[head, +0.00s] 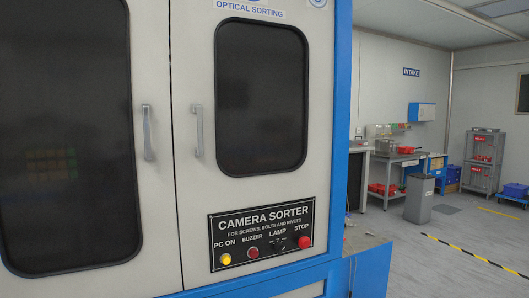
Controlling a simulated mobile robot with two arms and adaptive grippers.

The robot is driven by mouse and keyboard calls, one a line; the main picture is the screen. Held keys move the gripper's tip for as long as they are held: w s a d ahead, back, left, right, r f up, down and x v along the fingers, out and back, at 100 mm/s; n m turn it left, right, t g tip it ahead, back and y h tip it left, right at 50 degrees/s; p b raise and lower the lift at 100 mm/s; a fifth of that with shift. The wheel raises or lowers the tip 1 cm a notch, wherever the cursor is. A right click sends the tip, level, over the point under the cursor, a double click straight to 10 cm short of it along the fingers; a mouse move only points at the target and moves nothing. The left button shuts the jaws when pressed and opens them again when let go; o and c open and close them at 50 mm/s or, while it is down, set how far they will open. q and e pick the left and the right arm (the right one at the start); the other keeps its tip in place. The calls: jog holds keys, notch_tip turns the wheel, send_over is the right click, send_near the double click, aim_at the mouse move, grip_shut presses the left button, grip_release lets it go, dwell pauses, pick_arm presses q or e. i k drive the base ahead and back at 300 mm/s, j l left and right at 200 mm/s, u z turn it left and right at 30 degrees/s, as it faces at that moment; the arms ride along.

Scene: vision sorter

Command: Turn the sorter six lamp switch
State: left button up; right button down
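The camera sorter (184,190) is a tall grey-white cabinet with blue edges, filling the left and middle of the head view. Its black control panel (262,217) sits low on the right door. Under the LAMP label is a small dark lamp switch (279,243); its setting is too small to tell. A yellow PC ON button (226,259) and a dark red BUZZER button (252,251) are to its left. A red STOP button (304,242) is to its right. Neither of my grippers is in view.
Two door handles (148,133) (197,131) stick out from the cabinet doors. To the right is open grey floor with a yellow-black stripe (480,258). A grey bin (419,198), a workbench (392,159) and a shelf rack (482,160) stand farther back.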

aim_at(279, 247)
jog(key=i+l, duration=0.15)
jog(key=l, duration=0.25)
jog(key=i+l+u, duration=0.1)
jog(key=l, duration=0.25)
jog(key=i+l, duration=0.15)
jog(key=l, duration=0.25)
jog(key=i+l+u, duration=0.1)
jog(key=l, duration=0.3)
